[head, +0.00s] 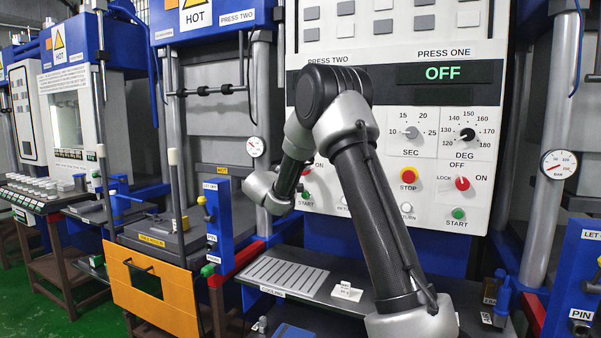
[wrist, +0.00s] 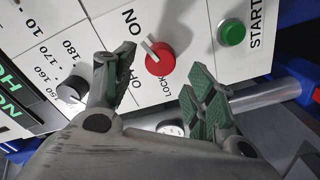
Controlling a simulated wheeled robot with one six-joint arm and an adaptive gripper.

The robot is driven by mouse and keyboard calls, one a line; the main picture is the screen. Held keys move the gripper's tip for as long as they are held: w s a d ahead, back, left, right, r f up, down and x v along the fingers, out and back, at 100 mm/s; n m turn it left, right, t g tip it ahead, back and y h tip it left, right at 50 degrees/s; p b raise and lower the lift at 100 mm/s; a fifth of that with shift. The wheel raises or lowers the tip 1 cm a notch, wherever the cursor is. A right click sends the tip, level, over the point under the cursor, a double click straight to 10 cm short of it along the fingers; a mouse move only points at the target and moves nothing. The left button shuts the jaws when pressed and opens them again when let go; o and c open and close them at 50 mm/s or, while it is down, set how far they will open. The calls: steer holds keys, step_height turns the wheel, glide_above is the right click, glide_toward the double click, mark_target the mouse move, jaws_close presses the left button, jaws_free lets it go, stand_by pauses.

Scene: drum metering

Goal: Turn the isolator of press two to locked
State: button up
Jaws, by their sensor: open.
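The isolator of press two is a red round knob (wrist: 160,60) with a pale pointer, on the white panel in the wrist view. Its pointer aims toward the ON label, away from LOCK and OFF. My gripper (wrist: 165,88) is open and empty, its green-padded fingers spread in front of the panel, with the knob showing between and beyond the tips. I cannot tell the remaining gap. In the head view, my arm covers most of the press two controls; a sliver of red knob (head: 308,170) shows beside it.
A green START button (wrist: 231,33) and a black temperature dial (wrist: 72,88) flank the knob. Press one's similar red isolator (head: 462,183) and red STOP button (head: 408,175) are to the right. A grey slotted shelf (head: 283,273) lies below the panel.

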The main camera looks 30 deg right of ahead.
steer(key=x, duration=0.3)
steer(key=shift+w+d, duration=0.2)
steer(key=shift+d, duration=0.1)
steer(key=shift+c, duration=0.4)
steer(key=c, duration=0.9)
steer(key=shift+c, duration=0.2)
